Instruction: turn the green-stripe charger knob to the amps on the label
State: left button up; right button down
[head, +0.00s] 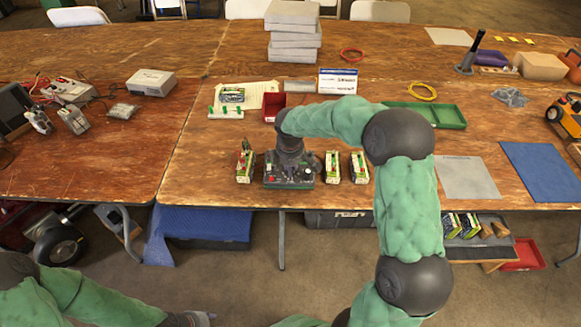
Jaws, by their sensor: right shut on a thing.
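A dark charger (302,182) with green and red details on its front sits at the front edge of the wooden table. My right gripper (290,165) points down on top of it, shut on its knob, which the gripper hides. I cannot read the knob's setting or make out a green stripe. A white label card (338,80) with a blue band stands behind; its writing is too small to read. My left gripper (197,318) is low at the bottom left, away from the table, and too small to tell open or shut.
Small green-and-white battery-like blocks stand close beside the charger, one at left (244,166) and two at right (333,167). My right arm arches over the table. A green tray (449,116), a red bin (268,122) and stacked grey slabs (294,32) lie behind.

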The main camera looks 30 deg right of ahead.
jog(key=shift+m, duration=0.3)
jog(key=shift+m+p, duration=0.35)
jog(key=shift+m, duration=0.55)
jog(key=m, duration=0.2)
jog(key=shift+m, duration=0.3)
jog(key=m, duration=0.3)
jog(key=shift+m, duration=1.8)
jog(key=c, duration=1.1)
grip_release()
